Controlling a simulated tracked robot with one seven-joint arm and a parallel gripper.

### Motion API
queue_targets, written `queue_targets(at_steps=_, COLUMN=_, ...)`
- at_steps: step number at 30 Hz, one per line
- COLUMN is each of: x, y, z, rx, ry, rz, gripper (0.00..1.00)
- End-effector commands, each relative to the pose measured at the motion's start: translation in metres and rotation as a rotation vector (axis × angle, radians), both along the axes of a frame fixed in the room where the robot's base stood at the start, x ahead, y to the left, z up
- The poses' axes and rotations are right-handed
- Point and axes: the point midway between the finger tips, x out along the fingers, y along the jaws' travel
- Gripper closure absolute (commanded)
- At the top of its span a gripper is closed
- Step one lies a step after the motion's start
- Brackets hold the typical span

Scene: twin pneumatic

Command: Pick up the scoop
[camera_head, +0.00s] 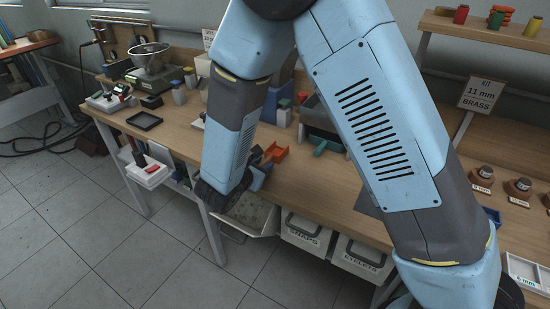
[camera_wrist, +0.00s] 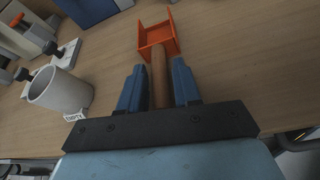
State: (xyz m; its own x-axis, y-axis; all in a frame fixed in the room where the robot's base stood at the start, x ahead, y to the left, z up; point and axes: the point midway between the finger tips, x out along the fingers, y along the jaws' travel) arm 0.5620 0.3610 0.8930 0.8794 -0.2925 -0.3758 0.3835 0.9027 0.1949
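The scoop has an orange square pan (camera_wrist: 158,38) and a brown wooden handle that points toward my gripper. It lies on the wooden bench, and its orange pan also shows in the head view (camera_head: 277,153). My gripper (camera_wrist: 159,80) has two blue fingers, one on each side of the handle. Narrow gaps show between the fingers and the handle, so it looks open around the handle. In the head view my gripper (camera_head: 263,164) is low at the bench's front edge, partly hidden by my arm.
A white cup (camera_wrist: 60,91) with an "EMPTY" label stands left of my gripper. A green scoop-like piece (camera_head: 323,145) lies right of the scoop. A dark tray (camera_head: 144,120) lies farther left. Bins labelled SNAPS (camera_head: 304,234) and EYELETS (camera_head: 362,258) hang below the bench edge.

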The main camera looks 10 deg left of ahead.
Motion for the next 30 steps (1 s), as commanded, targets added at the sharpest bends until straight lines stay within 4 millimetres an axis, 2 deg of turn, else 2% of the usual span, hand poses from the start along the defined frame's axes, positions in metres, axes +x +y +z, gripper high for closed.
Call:
queue_targets(at_steps=3, x=0.0083, y=-0.0027, z=-0.0033, rx=0.000, ry=0.000, rz=0.000, gripper=0.67)
queue_targets(at_steps=11, x=0.0099, y=-0.0032, z=-0.0041, rx=0.000, ry=0.000, rz=0.001, gripper=0.67)
queue_targets(at_steps=21, x=0.0097, y=-0.0032, z=-0.0040, rx=0.000, ry=0.000, rz=0.001, gripper=0.99)
queue_targets(at_steps=30, x=0.0098, y=-0.0033, z=-0.0039, rx=0.000, ry=0.000, rz=0.001, gripper=1.00)
